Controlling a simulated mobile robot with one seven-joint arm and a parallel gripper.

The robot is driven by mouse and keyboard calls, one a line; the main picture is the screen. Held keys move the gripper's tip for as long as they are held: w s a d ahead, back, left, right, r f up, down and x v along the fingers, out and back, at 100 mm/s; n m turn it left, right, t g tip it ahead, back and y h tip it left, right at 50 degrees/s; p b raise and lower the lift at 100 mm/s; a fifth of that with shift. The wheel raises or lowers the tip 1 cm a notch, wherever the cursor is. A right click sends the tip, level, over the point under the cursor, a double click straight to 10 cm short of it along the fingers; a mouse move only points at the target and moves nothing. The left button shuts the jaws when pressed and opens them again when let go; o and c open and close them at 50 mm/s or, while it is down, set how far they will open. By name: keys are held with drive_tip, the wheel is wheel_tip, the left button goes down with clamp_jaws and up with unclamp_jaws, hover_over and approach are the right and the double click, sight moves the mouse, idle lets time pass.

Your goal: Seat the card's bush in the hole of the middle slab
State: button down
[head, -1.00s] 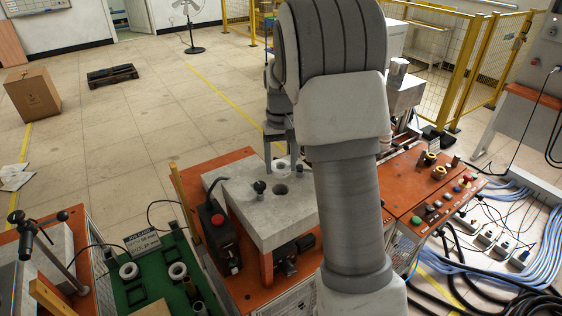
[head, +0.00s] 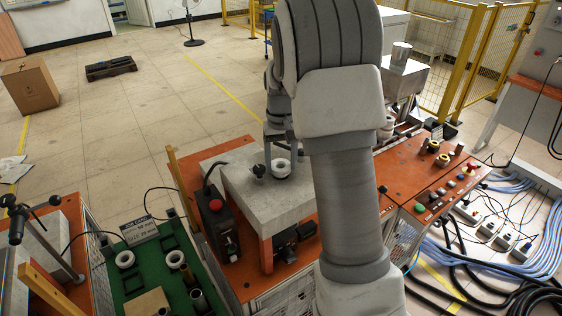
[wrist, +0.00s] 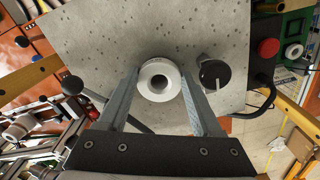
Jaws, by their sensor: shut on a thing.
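The white ring-shaped bush (head: 281,173) is between the fingers of my gripper (wrist: 159,78), which is shut on it. The wrist view shows the bush (wrist: 145,83) end-on, with a dark bore. The bush is over the pale grey middle slab (head: 250,199), where the hole is, and covers that hole. I cannot tell whether its lower end is in the hole or just above it. A black knob (head: 259,171) stands on the slab close to the left of the bush. The job card (head: 138,230) stands at the left green tray; its text is too small to read surely.
The green tray (head: 128,283) holds another white ring (head: 125,259) and several metal sleeves. A black box with a red button (head: 216,206) stands left of the slab. An orange panel with buttons (head: 433,180) lies right. My arm hides the slab's right side.

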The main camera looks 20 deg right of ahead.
drive_tip(key=shift+f, duration=0.25)
drive_tip(key=shift+f+b, duration=0.55)
unclamp_jaws()
drive_tip(key=shift+a, duration=0.1)
drive_tip(key=shift+r, duration=0.15)
drive_tip(key=shift+w+r, duration=0.1)
drive_tip(key=shift+r, duration=0.25)
wheel_tip(320, 180, up, 17)
drive_tip(key=shift+d+f, duration=0.2)
drive_tip(key=shift+d, duration=0.05)
idle(0.4)
